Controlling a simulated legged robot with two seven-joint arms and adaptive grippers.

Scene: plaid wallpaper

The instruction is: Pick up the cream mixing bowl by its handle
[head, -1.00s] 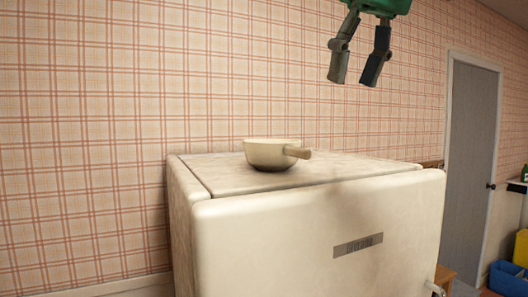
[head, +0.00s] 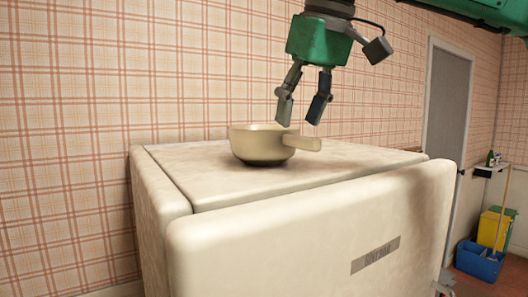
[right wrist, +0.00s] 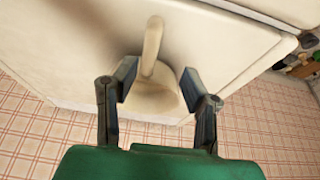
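The cream mixing bowl (head: 258,146) stands upright on top of a white fridge, with its handle (head: 302,143) pointing right. My right gripper (head: 299,120) is open and empty, fingers pointing down, just above the handle in the head view. In the right wrist view the bowl (right wrist: 152,99) and its handle (right wrist: 152,47) show beyond the two spread fingertips (right wrist: 157,80), and the bowl lies between them in the picture. The fingers do not appear to touch the bowl or handle. My left gripper is in neither view.
The white fridge (head: 300,235) has a flat top that is clear around the bowl. A plaid wall (head: 70,130) runs behind it. At the right are a grey door (head: 446,100), a blue bin (head: 480,262) and a yellow bin (head: 495,228).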

